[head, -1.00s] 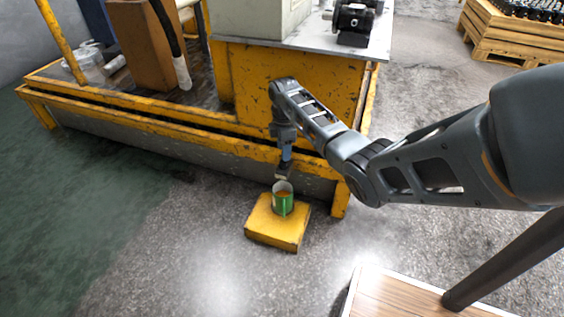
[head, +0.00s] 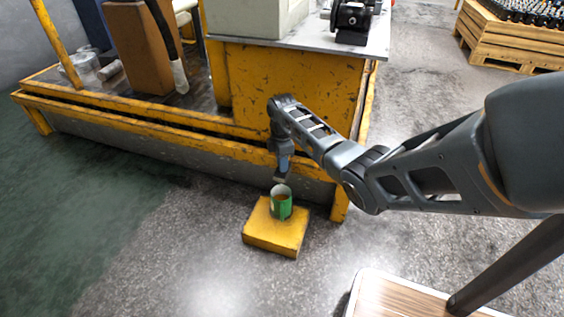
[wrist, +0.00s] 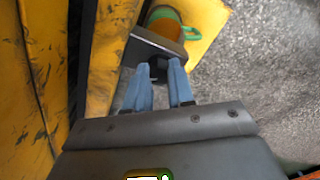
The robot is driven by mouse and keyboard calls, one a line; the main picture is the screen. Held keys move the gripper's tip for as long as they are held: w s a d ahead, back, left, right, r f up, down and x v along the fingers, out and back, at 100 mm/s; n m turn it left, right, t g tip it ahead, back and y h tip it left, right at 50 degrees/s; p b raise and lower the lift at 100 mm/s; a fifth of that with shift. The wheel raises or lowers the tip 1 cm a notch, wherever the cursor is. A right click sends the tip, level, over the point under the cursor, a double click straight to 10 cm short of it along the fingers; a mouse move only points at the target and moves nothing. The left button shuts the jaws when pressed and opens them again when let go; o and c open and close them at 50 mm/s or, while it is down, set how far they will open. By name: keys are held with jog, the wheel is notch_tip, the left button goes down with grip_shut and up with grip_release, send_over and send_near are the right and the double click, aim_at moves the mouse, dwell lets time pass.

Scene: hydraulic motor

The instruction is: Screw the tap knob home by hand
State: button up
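My gripper (wrist: 159,72) has two blue fingers pointing at a grey block (wrist: 160,45) beside the yellow frame. A small dark part, perhaps the tap knob (wrist: 158,69), shows between the fingertips. The fingers stand apart on both sides of it; whether they press on it I cannot tell. In the head view my gripper (head: 281,177) points down beside the frame, just above a green can (head: 281,208). The green can (wrist: 188,32) is partly behind the grey block in the wrist view, with something orange-brown in it. The knob cannot be made out in the head view.
The can stands on a yellow block (head: 273,238) on the floor. The yellow machine frame (head: 160,137) runs close behind my gripper. A wooden-topped surface (head: 400,300) is at the lower right. The floor in front is clear.

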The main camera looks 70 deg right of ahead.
grip_shut()
jog(key=shift+r+m+p, duration=0.1)
jog(key=shift+m+p, duration=0.3)
jog(key=shift+p, duration=0.05)
jog(key=shift+a+m+p, duration=0.1)
jog(key=shift+m+p, duration=0.85)
jog(key=shift+m, duration=0.05)
jog(key=m+p, duration=0.2)
jog(key=m, duration=0.2)
jog(key=shift+m, duration=0.3)
jog(key=m+p, duration=0.1)
jog(key=m, duration=0.3)
jog(key=shift+m+p, duration=0.3)
jog(key=shift+p, duration=0.1)
jog(key=m, duration=0.6)
jog(key=shift+p, duration=0.4)
jog(key=m, duration=0.7)
